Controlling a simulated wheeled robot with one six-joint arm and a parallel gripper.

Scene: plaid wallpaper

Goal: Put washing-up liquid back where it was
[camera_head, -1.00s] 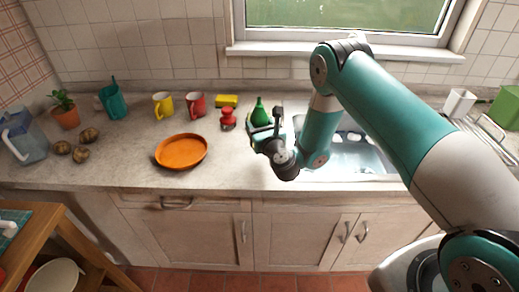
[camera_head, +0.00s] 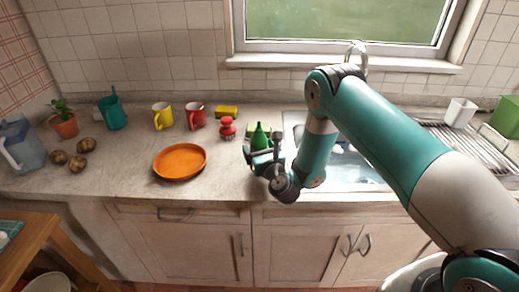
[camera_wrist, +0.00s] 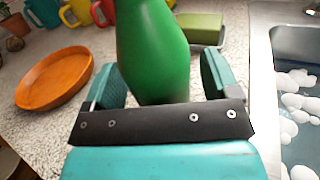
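The washing-up liquid is a green bottle (camera_head: 260,137) at the left side of the sink, and it looks upright. My gripper (camera_head: 263,158) is low over the worktop with its fingers around the bottle. In the wrist view the bottle (camera_wrist: 153,50) stands between the two teal fingers of my gripper (camera_wrist: 157,82). A gap shows between the bottle and the right finger, while the left finger is close beside it. The bottle's base is hidden behind my gripper, so I cannot see it meet the worktop.
An orange plate (camera_head: 180,161) lies nearer. The sink (camera_head: 350,178) is on the right. A green block (camera_wrist: 201,27) is behind the bottle.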

